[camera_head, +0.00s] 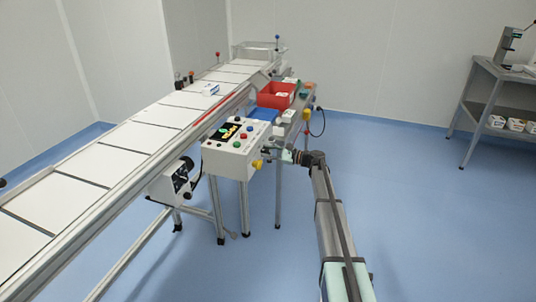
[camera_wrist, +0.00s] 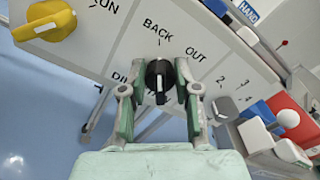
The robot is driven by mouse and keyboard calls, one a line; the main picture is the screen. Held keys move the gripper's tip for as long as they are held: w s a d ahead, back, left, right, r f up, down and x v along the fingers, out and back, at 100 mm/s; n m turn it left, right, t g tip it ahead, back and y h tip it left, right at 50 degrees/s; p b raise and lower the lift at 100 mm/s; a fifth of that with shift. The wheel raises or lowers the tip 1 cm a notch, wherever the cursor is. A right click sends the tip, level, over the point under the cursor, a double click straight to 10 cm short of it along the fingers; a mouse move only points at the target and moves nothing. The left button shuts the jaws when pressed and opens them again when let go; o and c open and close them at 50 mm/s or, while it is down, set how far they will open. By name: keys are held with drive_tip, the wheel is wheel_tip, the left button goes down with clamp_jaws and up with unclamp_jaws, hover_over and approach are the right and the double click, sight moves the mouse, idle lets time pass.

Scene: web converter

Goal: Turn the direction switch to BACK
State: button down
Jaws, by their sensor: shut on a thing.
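The direction switch (camera_wrist: 160,76) is a black knob on the white panel in the wrist view. The word BACK is printed above it, OUT to its upper right, and a partly hidden label starting DI to its left. A pale mark shows on the knob's lower part. The knob lies upright in the picture, roughly in line with the tick under BACK; which end is the pointer I cannot tell for sure. My gripper (camera_wrist: 160,92) is shut on the knob, one finger on each side. In the head view my gripper (camera_head: 288,156) is at the right side of the control box (camera_head: 232,158).
The conveyor (camera_head: 125,140) runs along the box's left. A red bin (camera_head: 275,95) and a blue tray (camera_head: 264,114) sit behind the box. Open floor lies to the right.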

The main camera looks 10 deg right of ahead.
idle(0.3)
drive_tip(key=c, duration=0.9)
unclamp_jaws()
drive_tip(key=shift+a, duration=0.1)
drive_tip(key=v, duration=1.2)
